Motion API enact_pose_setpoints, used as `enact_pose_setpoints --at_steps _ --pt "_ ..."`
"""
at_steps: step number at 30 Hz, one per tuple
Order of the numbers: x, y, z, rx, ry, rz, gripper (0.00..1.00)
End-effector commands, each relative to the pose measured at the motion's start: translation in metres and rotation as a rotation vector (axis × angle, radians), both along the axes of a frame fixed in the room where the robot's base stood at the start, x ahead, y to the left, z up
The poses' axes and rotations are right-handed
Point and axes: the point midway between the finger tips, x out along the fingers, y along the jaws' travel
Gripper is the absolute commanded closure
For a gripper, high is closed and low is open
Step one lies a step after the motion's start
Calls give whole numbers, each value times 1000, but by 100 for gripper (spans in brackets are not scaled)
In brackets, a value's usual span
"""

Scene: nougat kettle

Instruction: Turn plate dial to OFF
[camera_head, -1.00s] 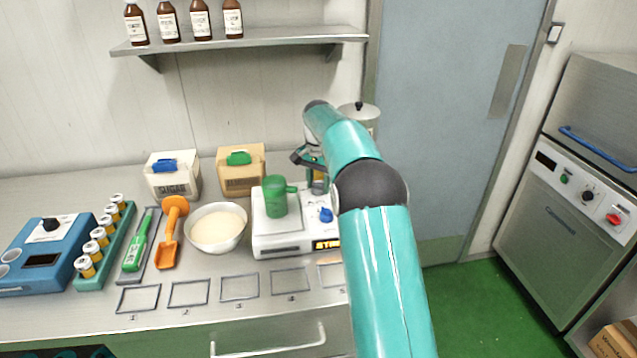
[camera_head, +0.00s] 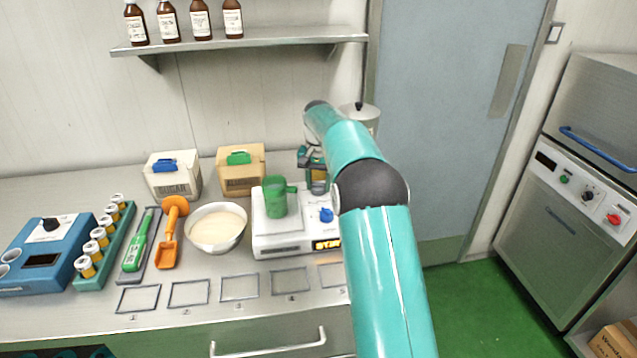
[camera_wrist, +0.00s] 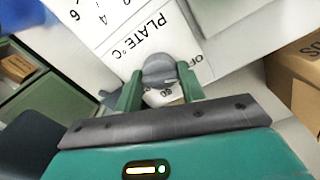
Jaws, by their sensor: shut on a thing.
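The white hotplate (camera_head: 282,240) stands on the counter with a green cup (camera_head: 276,200) on it, a blue knob (camera_head: 326,215) and a lit amber display (camera_head: 326,244). In the wrist view, the grey plate dial (camera_wrist: 158,69) sits beside the printed words "PLATE °C" and "OFF". My gripper (camera_wrist: 160,88) has its green fingers on both sides of this dial and is shut on it. The dial's exact pointer direction is hard to read.
A white bowl (camera_head: 217,246) stands left of the hotplate. Two boxes, one with a blue clip (camera_head: 172,188) and one with a green clip (camera_head: 240,184), stand behind. A metal pot (camera_head: 360,113) is behind my arm. Bottles line the shelf (camera_head: 250,40) above.

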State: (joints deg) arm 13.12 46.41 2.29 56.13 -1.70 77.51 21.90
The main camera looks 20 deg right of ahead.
Motion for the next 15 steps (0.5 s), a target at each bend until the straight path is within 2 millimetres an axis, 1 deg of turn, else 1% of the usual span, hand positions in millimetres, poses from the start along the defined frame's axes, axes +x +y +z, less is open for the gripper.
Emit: enact_pose_setpoints --at_steps 1,2,3,5,15 --pt "0 0 2 -1 -3 1 84" --pt "0 0 2 -1 -3 1 59" --pt "0 0 2 -1 -3 0 51" --pt "0 0 1 -1 -3 0 39" --pt "0 0 3 -1 -1 0 39"
